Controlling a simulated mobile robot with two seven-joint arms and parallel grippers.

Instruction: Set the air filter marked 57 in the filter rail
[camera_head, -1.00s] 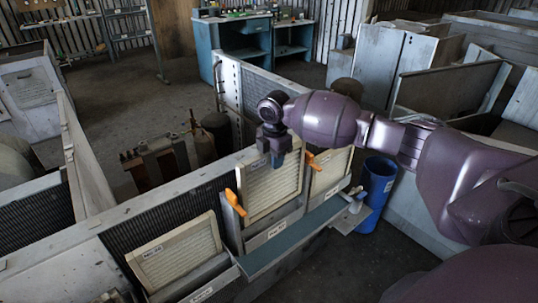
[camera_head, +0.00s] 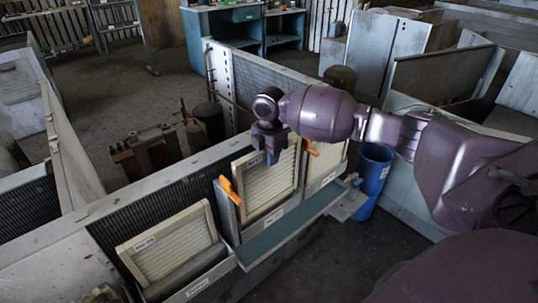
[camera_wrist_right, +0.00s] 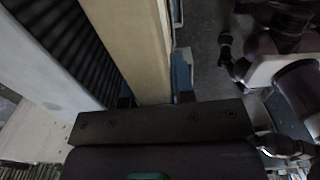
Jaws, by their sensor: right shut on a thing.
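A cream pleated air filter (camera_head: 271,184) stands upright between two orange clips (camera_head: 231,190) (camera_head: 311,148) in the head view, against the housing wall. The number on its tag is too small to read. My right gripper (camera_head: 272,158) is shut on its top edge. In the right wrist view the filter's cream frame (camera_wrist_right: 143,50) lies between my right fingertips (camera_wrist_right: 156,99). A labelled grey filter rail (camera_head: 267,219) runs in front of the filter's foot. Whether the filter sits fully down in it cannot be told. My left gripper is not seen.
Another cream filter (camera_head: 170,245) leans in a labelled slot at the lower left, and a third (camera_head: 325,166) stands to the right. A green-topped ledge (camera_head: 290,230) runs along the front. A blue bin (camera_head: 371,180) stands beyond its right end. Dark floor lies in front.

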